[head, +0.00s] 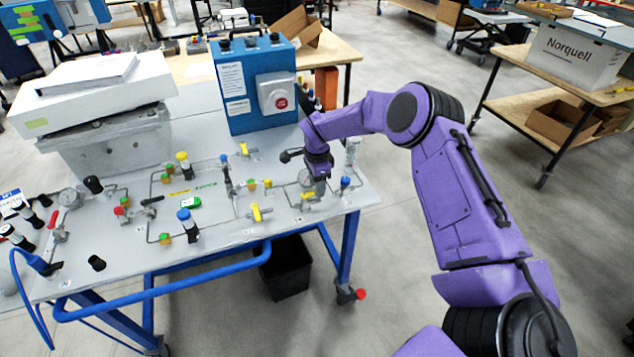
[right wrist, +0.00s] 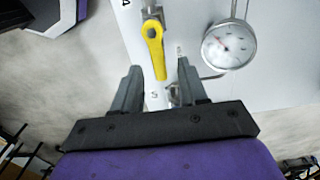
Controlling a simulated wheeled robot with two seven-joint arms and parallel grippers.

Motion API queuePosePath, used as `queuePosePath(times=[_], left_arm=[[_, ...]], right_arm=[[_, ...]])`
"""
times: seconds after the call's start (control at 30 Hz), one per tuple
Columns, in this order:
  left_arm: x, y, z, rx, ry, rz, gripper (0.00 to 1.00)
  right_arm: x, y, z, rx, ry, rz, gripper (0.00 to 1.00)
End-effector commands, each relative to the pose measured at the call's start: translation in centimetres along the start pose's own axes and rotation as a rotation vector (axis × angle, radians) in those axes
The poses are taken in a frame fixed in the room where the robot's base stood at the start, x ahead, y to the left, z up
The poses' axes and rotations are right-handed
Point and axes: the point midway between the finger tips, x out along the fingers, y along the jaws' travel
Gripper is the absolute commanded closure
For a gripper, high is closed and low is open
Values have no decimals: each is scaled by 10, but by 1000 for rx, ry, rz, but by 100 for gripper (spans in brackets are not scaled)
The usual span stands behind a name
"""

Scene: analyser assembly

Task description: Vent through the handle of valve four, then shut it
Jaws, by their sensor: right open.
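A yellow valve handle (right wrist: 154,48) lies ahead of my right gripper in the right wrist view, with a printed "4" (right wrist: 126,4) by its far end. My right gripper (right wrist: 159,68) is open and nothing is held. The handle's near end shows between the two fingertips; I cannot tell how far below them it lies. In the head view my right gripper (head: 318,174) is over the panel's right end, close to the yellow handle (head: 309,196). My left gripper is not in view.
A round gauge (right wrist: 229,46) stands right of the handle. More valves, such as one with a yellow handle (head: 256,212) and one with a blue knob (head: 187,222), crowd the panel (head: 222,236). A blue box (head: 231,105) with a red-centred switch stands behind.

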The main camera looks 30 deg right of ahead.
Motion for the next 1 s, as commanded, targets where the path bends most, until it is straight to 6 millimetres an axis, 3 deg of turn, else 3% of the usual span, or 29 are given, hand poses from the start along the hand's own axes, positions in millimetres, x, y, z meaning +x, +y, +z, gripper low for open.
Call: queuePosePath(times=[0.33, 0.37, 0.47, 0.5, 1.0], left_arm=[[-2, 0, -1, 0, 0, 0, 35], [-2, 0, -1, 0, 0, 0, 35], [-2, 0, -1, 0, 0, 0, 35], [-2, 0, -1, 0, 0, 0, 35], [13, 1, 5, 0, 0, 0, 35]], right_arm=[[10, 0, 0, -1, 0, -1, 57], [10, 0, 0, -1, 0, -1, 64], [10, 0, 0, -1, 0, -1, 96], [10, 0, 0, -1, 0, -1, 100], [13, 4, 0, 104, -1, -2, 100]])
